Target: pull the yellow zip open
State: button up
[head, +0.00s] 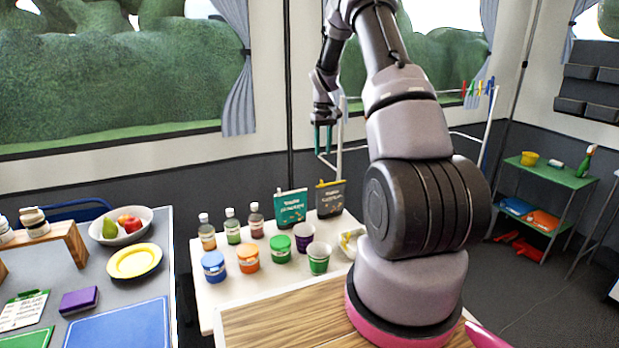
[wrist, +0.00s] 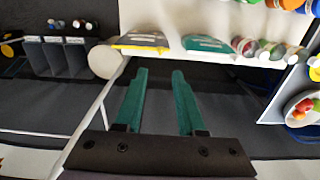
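The dark pouch (head: 330,200) stands at the back edge of the white table, with the yellow zip (head: 330,183) along its top. In the wrist view the yellow zip (wrist: 141,46) shows near the top, beyond my fingertips. A teal pouch (head: 291,208) stands beside it on the left in the head view. It also shows in the wrist view (wrist: 206,44). My gripper (head: 323,152) hangs above the dark pouch, fingers down and apart from it. In the wrist view its two green fingers (wrist: 160,72) are spread with nothing between them. Whether the zip is open is too small to tell.
Bottles (head: 232,226), lidded jars (head: 248,258) and cups (head: 318,258) crowd the white table (head: 216,289) in front of the pouches. A white drying rack (head: 340,130) with pegs stands behind. A grey table (head: 125,285) with a fruit bowl is at left.

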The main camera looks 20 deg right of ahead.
aim_at(321, 184)
jog(key=f, duration=1.1)
jog(key=shift+w+a+f, duration=0.1)
jog(key=shift+w+f, duration=0.1)
jog(key=shift+f, duration=0.2)
jog(key=shift+c, duration=0.3)
grip_shut()
dwell(0.6)
